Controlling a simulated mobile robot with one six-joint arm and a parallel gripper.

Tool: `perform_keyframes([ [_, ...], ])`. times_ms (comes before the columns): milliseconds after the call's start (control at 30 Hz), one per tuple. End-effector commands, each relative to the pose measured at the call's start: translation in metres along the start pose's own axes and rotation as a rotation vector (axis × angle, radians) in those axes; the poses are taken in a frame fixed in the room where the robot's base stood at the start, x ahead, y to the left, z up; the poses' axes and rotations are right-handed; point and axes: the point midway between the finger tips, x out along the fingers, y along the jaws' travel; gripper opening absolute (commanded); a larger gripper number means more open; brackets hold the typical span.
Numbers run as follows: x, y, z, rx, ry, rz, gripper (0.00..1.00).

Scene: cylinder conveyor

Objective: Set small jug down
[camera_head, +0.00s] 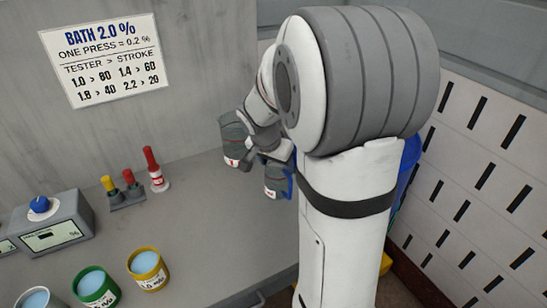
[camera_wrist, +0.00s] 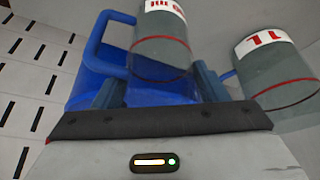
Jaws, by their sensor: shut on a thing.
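The small jug (camera_head: 276,180) is grey and clear with a red line, a white label and a blue handle. In the wrist view the small jug (camera_wrist: 160,42) is between my two fingers, its handle to the left and its label upside down. My gripper (camera_wrist: 160,87) is shut on it. In the head view my gripper (camera_head: 275,150) is partly hidden behind my arm. A larger jug marked 1L (camera_head: 236,140) is close by, left of the small jug; it also shows at the right of the wrist view (camera_wrist: 272,78). I cannot tell whether the small jug touches the counter.
The grey counter (camera_head: 205,220) is clear in front of the jugs. A blue container (camera_head: 408,165) is behind my arm.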

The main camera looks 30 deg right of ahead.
Motion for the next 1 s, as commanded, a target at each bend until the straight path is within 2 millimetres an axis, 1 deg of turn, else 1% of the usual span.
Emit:
perform_keyframes([
  [33,-0.001,-0.003,-0.003,0.000,0.000,0.001,0.32],
  [67,0.010,-0.002,0.002,0.001,-0.001,0.002,0.32],
  [100,0.015,-0.001,0.004,0.003,-0.001,0.003,0.32],
  [433,0.017,0.002,0.003,0.011,0.000,0.004,0.32],
  [467,0.017,0.002,0.002,0.012,0.000,0.004,0.68],
  [700,0.016,0.002,0.002,0.012,0.000,0.004,0.87],
  [1000,0.014,0.002,0.001,0.012,0.001,0.004,0.88],
])
